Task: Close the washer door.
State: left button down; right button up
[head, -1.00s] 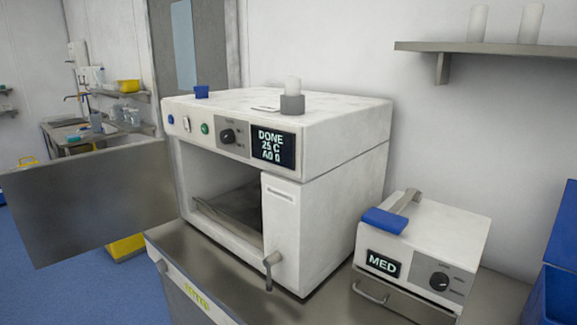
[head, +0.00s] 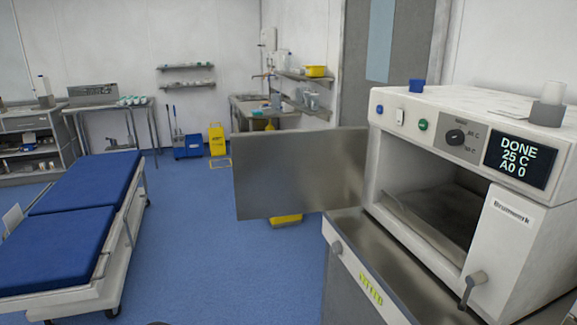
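The washer (head: 518,232) is a white box-shaped machine on a metal cabinet at the right of the head view. Its display (head: 515,162) reads DONE, 25 C, A0 0. Its grey metal door (head: 300,174) stands wide open, swung out to the left from the left side of the opening. A metal rack or tray (head: 430,222) shows inside the chamber. A lever handle (head: 471,288) sits on the front panel right of the opening. Neither of my grippers is clearly in view.
The metal cabinet (head: 362,275) stands under the washer. A blue-padded operating table (head: 75,220) is at the left. Blue floor (head: 215,260) between it and the cabinet is clear. A yellow floor sign (head: 217,140), a blue bucket and a sink bench stand at the back.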

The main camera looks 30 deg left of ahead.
aim_at(282, 172)
jog(key=i+j+z, duration=0.15)
jog(key=j+z, duration=0.2)
jog(key=j, duration=0.5)
jog(key=j+z, duration=0.35)
jog(key=j, duration=0.45)
jog(key=j+z, duration=0.35)
jog(key=j, duration=0.55)
jog(key=j+z, duration=0.2)
jog(key=j, duration=0.35)
jog(key=j+z, duration=0.2)
jog(key=j, duration=0.35)
jog(key=k+j+z, duration=0.2)
jog(key=j, duration=0.35)
jog(key=j+z, duration=0.2)
jog(key=j, duration=0.35)
jog(key=k+j, duration=0.45)
